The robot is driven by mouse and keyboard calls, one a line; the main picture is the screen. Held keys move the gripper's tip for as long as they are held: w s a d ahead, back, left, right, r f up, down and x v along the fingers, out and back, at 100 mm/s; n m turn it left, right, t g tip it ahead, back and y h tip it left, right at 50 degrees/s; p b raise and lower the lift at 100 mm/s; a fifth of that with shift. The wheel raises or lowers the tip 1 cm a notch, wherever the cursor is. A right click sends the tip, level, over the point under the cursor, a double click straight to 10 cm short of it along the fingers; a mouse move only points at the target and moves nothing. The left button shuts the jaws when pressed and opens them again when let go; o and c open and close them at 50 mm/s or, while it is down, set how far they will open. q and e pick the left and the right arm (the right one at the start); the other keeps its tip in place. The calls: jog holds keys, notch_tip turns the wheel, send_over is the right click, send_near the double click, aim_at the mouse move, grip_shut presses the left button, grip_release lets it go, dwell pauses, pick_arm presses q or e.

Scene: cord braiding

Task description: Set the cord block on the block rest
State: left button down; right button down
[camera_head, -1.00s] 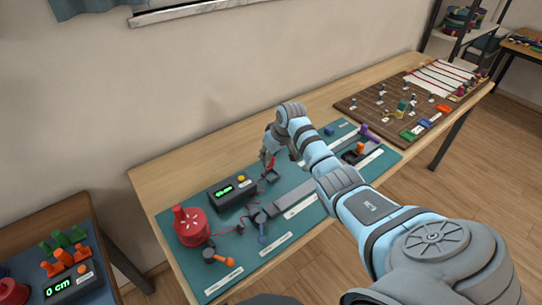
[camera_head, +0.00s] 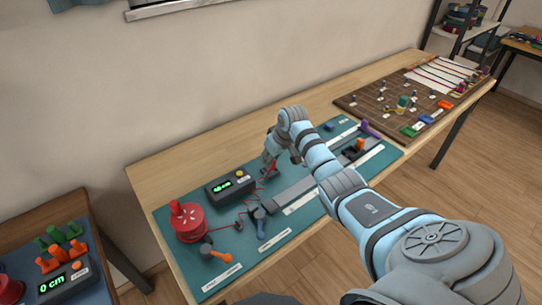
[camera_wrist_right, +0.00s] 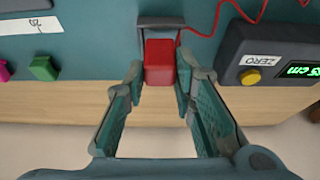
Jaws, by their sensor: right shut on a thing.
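The red cord block (camera_wrist_right: 160,62) is between the fingertips of my right gripper (camera_wrist_right: 158,82) in the right wrist view. The gripper is shut on it. A thin red cord (camera_wrist_right: 222,18) runs near the block toward the upper right. The grey block rest (camera_wrist_right: 162,22) is a small tray-like piece just beyond the block, whose far end reaches its edge; I cannot tell whether they touch. In the head view my right gripper (camera_head: 270,171) is low over the teal mat, with the rest mostly hidden. My left gripper is out of view.
A black length meter (camera_head: 230,189) with a yellow button stands beside the gripper. A red spool (camera_head: 187,222) stands at the mat's left end. Blue and orange levers are at the front. A purple piece (camera_head: 369,129) lies toward the right, before a brown board (camera_head: 385,100).

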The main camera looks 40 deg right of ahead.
dwell(0.4)
jog(key=shift+w+f+b, duration=0.1)
jog(key=shift+f+b, duration=0.2)
jog(key=shift+f, duration=0.3)
jog(key=shift+f, duration=0.15)
jog(key=shift+f, duration=0.3)
jog(key=c, duration=1.2)
grip_release()
jog(key=shift+c, duration=0.2)
notch_tip(320, 180, up, 8)
jog(key=p, duration=0.8)
jog(key=shift+r+p, duration=0.15)
jog(key=shift+p, duration=0.2)
